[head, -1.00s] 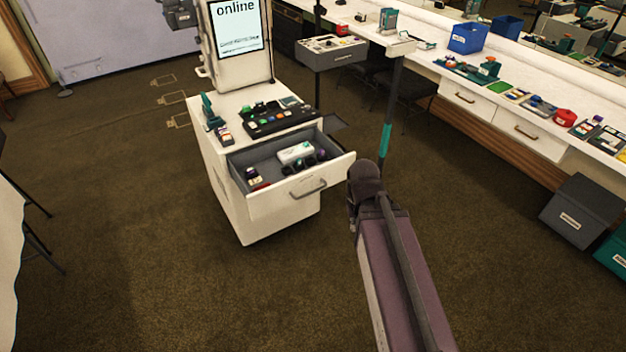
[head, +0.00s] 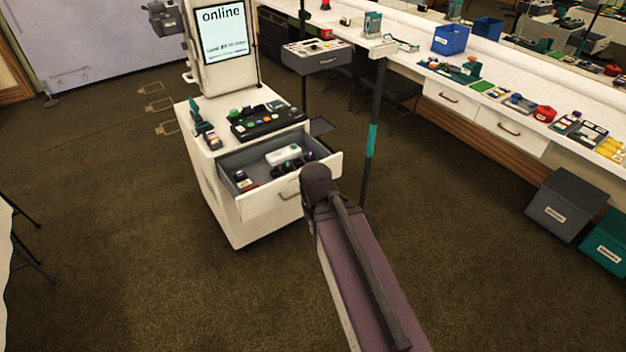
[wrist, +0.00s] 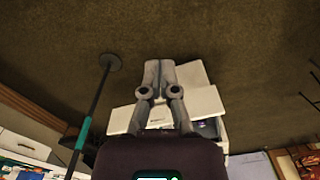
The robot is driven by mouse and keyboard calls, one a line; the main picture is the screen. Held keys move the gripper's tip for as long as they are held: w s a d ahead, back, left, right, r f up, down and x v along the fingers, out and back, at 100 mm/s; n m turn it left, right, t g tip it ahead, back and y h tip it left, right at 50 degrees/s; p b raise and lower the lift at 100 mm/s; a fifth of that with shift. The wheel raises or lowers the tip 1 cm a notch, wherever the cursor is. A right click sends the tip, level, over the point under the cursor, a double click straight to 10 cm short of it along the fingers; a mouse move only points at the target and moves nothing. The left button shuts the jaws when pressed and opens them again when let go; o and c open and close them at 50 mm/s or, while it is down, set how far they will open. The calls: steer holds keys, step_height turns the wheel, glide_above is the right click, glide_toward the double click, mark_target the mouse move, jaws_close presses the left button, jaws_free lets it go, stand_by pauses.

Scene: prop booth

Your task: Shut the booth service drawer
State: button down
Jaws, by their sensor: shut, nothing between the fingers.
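The service drawer (head: 262,206) is in the white booth cabinet (head: 207,178), left of centre in the head view. It stands pulled out, its grey inside showing a white box and small dark items. My gripper is hidden in the head view behind my own arm. In the wrist view, which is upside down, my gripper (wrist: 159,64) is shut and empty, its fingers together. The drawer front (wrist: 204,104) shows behind the fingers there. I cannot tell whether they touch it.
A dark pole with a teal band (head: 371,142) stands just right of the drawer. A long white counter (head: 480,82) runs along the right. A grey bin (head: 566,205) and a teal bin (head: 607,240) stand on the floor. The carpet before the cabinet is clear.

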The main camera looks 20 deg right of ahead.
steer(key=w+f+m+t+y+b, duration=0.4)
steer(key=w+f+t+y+b, duration=0.3)
steer(key=w+f+b, duration=1.1)
steer(key=w+d+f+m+t+b, duration=0.1)
steer(key=w+d+m+t+b, duration=0.4)
steer(key=d+b, duration=0.3)
steer(key=w+d+f+m+t+h+b, duration=0.1)
steer(key=w+d+m+t+b, duration=0.3)
steer(key=d+b, duration=0.4)
steer(key=f+m+t+b, duration=0.1)
steer(key=b, duration=0.5)
steer(key=shift+w+d+f, duration=0.2)
steer(key=shift+w, duration=0.15)
steer(key=shift+w, duration=0.15)
steer(key=x, duration=1.3)
steer(key=shift+w, duration=0.35)
